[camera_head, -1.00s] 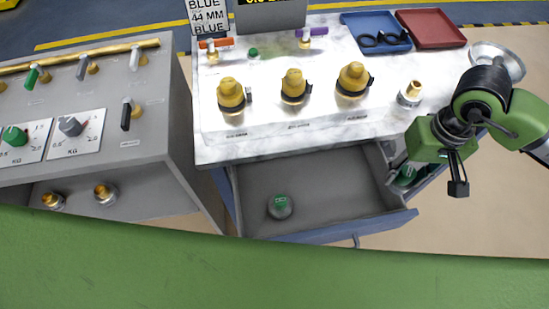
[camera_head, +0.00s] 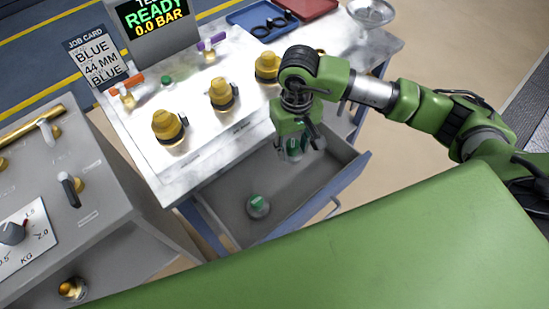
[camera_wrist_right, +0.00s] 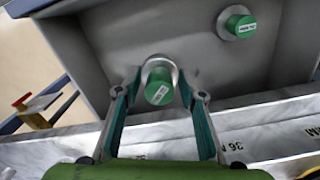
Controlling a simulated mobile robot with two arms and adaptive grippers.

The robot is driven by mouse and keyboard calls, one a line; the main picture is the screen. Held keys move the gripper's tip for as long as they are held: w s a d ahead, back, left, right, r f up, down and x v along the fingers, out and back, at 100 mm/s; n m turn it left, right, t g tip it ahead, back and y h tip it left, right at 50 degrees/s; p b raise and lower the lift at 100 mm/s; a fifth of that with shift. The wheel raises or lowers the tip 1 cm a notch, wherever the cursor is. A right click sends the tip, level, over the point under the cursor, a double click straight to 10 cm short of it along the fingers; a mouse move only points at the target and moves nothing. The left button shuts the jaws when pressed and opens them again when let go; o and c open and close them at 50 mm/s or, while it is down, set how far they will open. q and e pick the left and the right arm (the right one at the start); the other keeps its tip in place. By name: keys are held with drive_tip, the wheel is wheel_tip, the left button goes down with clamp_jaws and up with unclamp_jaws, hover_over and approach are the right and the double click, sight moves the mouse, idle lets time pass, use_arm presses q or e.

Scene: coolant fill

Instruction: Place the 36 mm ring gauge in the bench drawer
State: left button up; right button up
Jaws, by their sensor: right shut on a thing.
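My right gripper (camera_head: 300,138) is over the open grey bench drawer (camera_head: 335,187), near its right end. In the right wrist view the gripper (camera_wrist_right: 158,90) is shut on a green-capped grey gauge (camera_wrist_right: 158,88), held between both fingers. Its label is too small to read, so I cannot tell its size. The drawer floor is behind it; I cannot tell whether it touches. A second green-capped gauge (camera_head: 258,205) stands on the drawer floor and also shows in the right wrist view (camera_wrist_right: 238,22). My left gripper is not in view.
The white bench top (camera_head: 160,180) carries several brass fittings (camera_head: 168,126), a blue tray (camera_head: 262,18) and a red tray (camera_head: 305,6). A metal bowl (camera_head: 371,12) is at the far right. A grey console (camera_head: 110,185) stands left. Drawer floor between the gauges is clear.

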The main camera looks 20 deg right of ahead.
drive_tip(key=w+a+f, duration=0.1)
drive_tip(key=a+f+b, duration=0.1)
drive_tip(key=f, duration=0.1)
drive_tip(key=w+a+f+b, duration=0.1)
drive_tip(key=f, duration=0.1)
drive_tip(key=shift+w+f, duration=0.1)
drive_tip(key=shift+w, duration=0.2)
drive_tip(key=f, duration=0.2)
drive_tip(key=f+b, duration=0.1)
drive_tip(key=shift+a+f, duration=0.15)
drive_tip(key=shift+a, duration=0.1)
drive_tip(key=shift+w+f, duration=0.15)
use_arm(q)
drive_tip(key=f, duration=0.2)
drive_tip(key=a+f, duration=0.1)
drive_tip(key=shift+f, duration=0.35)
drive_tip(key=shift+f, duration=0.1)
use_arm(e)
drive_tip(key=shift+f, duration=0.15)
drive_tip(key=o, duration=1.1)
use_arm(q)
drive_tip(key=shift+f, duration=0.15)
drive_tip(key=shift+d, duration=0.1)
